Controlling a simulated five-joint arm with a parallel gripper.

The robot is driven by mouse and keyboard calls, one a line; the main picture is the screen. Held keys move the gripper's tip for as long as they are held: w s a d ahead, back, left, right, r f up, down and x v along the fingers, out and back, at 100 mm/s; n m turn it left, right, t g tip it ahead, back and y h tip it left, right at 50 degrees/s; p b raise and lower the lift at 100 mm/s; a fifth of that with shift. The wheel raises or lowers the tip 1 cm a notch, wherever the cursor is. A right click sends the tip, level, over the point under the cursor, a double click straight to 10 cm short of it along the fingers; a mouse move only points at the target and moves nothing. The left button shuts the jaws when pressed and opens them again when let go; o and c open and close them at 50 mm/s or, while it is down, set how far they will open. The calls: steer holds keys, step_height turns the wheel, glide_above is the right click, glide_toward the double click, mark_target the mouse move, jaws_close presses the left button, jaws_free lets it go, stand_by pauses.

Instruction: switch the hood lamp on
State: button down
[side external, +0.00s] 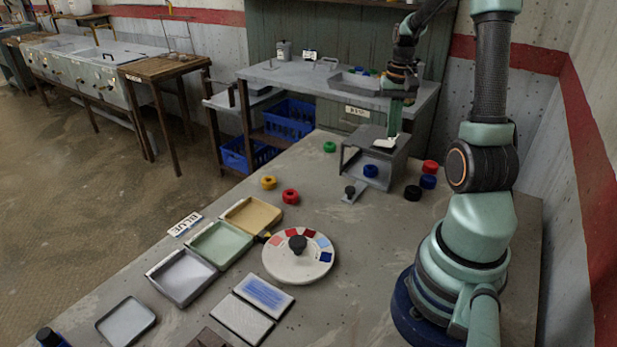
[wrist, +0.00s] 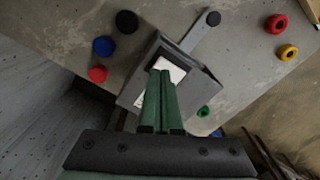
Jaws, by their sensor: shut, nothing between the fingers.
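The hood (side external: 375,157) is a grey open-fronted metal box on the bench; in the wrist view its top (wrist: 203,80) lies below my fingers. A white plate, perhaps the lamp's switch (side external: 384,143), is on the hood's top; it also shows in the wrist view (wrist: 172,68), partly covered by my fingers. My gripper (side external: 393,133) is shut and empty, pointing down at this plate, with its green fingertips (wrist: 160,73) over it. I cannot tell whether they touch. No lamp glow shows under the hood.
Red (side external: 430,167), blue and black rings lie right of the hood. A round colour dial (side external: 298,262) and trays (side external: 220,243) fill the near bench.

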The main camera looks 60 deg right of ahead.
mark_target(388, 144)
steer(key=shift+f, duration=1.1)
stand_by(0.5)
steer(key=shift+r, duration=3.55)
steer(key=shift+w+a+r, duration=0.15)
steer(key=shift+w+a, duration=0.05)
steer(key=shift+a, duration=0.1)
steer(key=w+a+r+n+t+h, duration=0.1)
steer(key=w+a+r+n, duration=0.15)
steer(key=a, duration=0.35)
steer(key=w+a+r+n+t, duration=0.1)
steer(key=w+a+n, duration=0.2)
steer(key=a, duration=0.4)
steer(key=s+a+r+n+t+y, duration=0.1)
steer(key=a+n+t, duration=0.2)
steer(key=a, duration=1.4)
steer(key=n, duration=0.3)
steer(key=shift+s+a+t, duration=0.15)
steer(key=shift+s+t, duration=0.05)
steer(key=shift+t, duration=0.1)
